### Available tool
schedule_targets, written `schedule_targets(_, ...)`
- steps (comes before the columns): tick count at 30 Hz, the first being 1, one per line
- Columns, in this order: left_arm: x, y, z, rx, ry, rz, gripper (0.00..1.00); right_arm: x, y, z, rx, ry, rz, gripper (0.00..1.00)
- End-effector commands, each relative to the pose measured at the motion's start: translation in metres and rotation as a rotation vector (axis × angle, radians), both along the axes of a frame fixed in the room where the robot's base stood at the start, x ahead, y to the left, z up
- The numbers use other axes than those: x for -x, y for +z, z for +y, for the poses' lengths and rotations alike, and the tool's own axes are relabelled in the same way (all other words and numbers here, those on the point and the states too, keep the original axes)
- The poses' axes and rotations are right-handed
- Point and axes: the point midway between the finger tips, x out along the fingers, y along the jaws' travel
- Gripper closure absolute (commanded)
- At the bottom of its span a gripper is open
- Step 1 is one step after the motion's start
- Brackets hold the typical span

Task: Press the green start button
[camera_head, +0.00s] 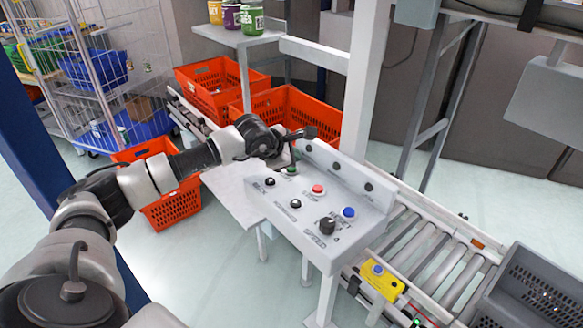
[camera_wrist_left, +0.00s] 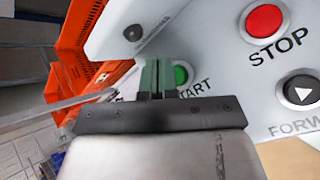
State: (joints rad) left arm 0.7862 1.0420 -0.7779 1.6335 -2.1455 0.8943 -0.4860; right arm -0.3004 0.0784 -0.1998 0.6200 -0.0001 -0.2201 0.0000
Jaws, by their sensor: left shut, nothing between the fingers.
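The green start button (camera_head: 291,171) is on the grey control panel (camera_head: 330,246), at its back left, mostly hidden behind my gripper. In the left wrist view the green button (camera_wrist_left: 181,75) shows beside the fingers, partly covered by them, with part of its START label visible. My left gripper (camera_head: 294,160) is shut and empty, its fingertips right at the button. Its fingers also show in the left wrist view (camera_wrist_left: 157,78). I cannot tell whether they touch the button. My right gripper is not in view.
A red STOP button (camera_head: 318,189), a blue button (camera_head: 348,212), black buttons and a black knob (camera_head: 327,225) share the panel. Orange totes (camera_head: 222,88) stand behind it. A roller conveyor (camera_head: 430,248) with a yellow box (camera_head: 382,281) lies to the right.

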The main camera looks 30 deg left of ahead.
Motion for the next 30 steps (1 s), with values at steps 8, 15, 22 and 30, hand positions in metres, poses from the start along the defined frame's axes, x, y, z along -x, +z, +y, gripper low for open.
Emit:
schedule_targets(8, 0.0000, 0.0000, 0.0000, 0.000, 0.000, 0.000, 1.00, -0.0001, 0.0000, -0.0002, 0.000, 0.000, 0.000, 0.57)
schedule_targets(15, 0.0000, 0.0000, 0.0000, 0.000, 0.000, 0.000, 1.00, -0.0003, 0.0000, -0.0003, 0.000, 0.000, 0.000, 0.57)
schedule_targets(22, 0.0000, -0.0001, 0.0001, 0.000, 0.000, 0.000, 1.00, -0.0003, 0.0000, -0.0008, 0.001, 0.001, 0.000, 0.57)
schedule_targets(30, 0.0000, -0.0052, -0.0001, 0.000, 0.000, 0.000, 1.00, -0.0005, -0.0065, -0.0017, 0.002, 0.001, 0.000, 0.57)
